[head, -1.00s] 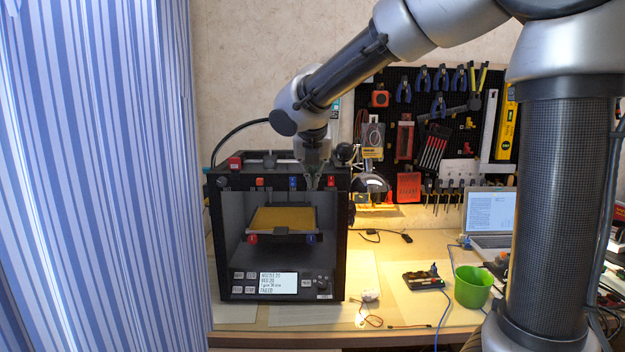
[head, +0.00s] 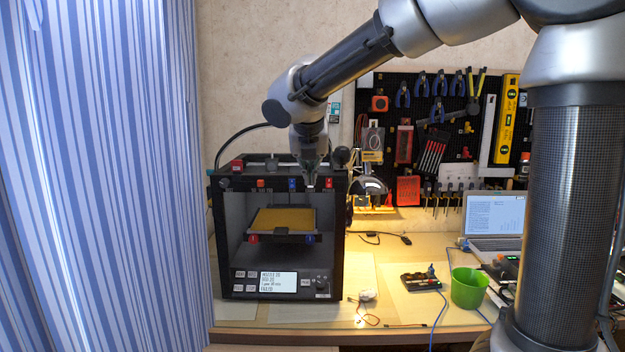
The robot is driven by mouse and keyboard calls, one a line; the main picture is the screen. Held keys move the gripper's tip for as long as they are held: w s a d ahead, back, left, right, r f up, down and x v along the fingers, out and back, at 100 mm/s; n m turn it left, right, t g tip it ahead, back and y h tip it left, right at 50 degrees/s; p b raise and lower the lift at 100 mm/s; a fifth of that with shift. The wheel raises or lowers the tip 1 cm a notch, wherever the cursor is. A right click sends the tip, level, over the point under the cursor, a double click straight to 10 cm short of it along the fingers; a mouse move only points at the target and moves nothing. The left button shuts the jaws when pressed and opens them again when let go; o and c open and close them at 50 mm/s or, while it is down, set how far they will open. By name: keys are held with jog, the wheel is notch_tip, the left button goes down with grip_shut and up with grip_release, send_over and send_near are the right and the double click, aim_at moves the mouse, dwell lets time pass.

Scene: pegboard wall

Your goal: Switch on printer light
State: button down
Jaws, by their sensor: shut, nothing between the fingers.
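The black 3D printer (head: 231,277) stands on the desk, facing me. Its top front beam carries a row of small controls, including an orange one (head: 261,183), a blue one (head: 292,183) and a red one (head: 328,183). Inside is a yellow print bed (head: 282,219). A lit display (head: 278,282) and buttons are on the lower front panel. Which control works the light, I cannot tell.
A striped curtain (head: 100,180) closes off the left. Right of the printer are a desk lamp (head: 370,187), a green cup (head: 469,288), a small black device (head: 422,281), a laptop (head: 495,215) and loose cables. A pegboard with tools (head: 440,125) hangs behind.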

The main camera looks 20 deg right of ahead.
notch_tip(320, 180, up, 8)
jog(key=s, duration=0.2)
jog(key=shift+a+f, duration=0.2)
jog(key=shift+a, duration=0.05)
jog(key=s+d+f+m+g, duration=0.3)
jog(key=s+f+m, duration=0.55)
jog(key=m, duration=0.75)
jog(key=s+d+f+m+y, duration=0.1)
jog(key=s+d+f+m, duration=0.3)
jog(key=s+d+m, duration=0.3)
jog(key=s+d+f+m, duration=0.3)
jog(key=s+d+m, duration=0.5)
jog(key=s, duration=0.4)
jog(key=shift+s+f+m+t+y, duration=0.35)
jog(key=shift+m+t+y, duration=0.05)
jog(key=shift+m, duration=0.5)
